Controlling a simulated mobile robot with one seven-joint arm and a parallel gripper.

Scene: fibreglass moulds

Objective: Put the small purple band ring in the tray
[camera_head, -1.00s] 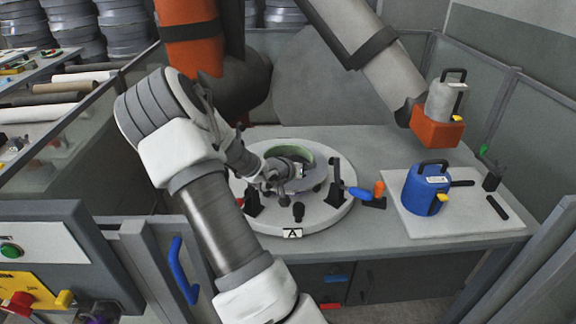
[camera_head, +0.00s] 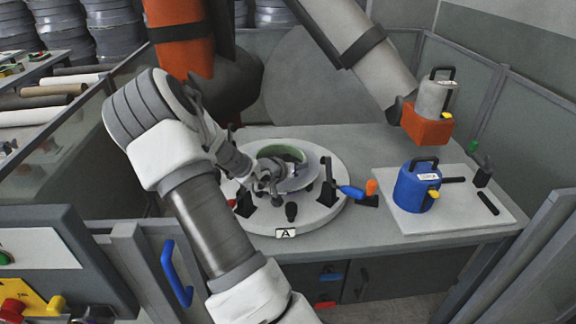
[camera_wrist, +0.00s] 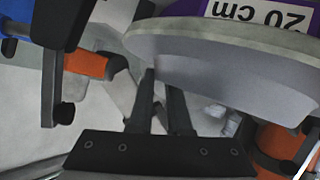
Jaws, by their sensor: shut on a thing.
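The purple band ring (camera_wrist: 205,45) fills the top right of the wrist view, close up. It has a pale grey rim, a purple band and an upside-down "20 cm" label. My gripper (camera_wrist: 163,80) is shut on it; the fingers meet its rim and the tips are partly hidden. In the head view my gripper (camera_head: 272,180) is over the round white turntable (camera_head: 320,215), marked "A". A ring with a green inside (camera_head: 290,155) shows just behind my gripper there. My arm hides part of the turntable. I cannot pick out the tray with certainty.
Black upright clamps (camera_head: 326,180) and a blue-handled lever (camera_head: 350,192) stand at the turntable's edge. A blue canister (camera_head: 410,190) stands on a pale board (camera_head: 450,218) at the right. Rails flank the bench.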

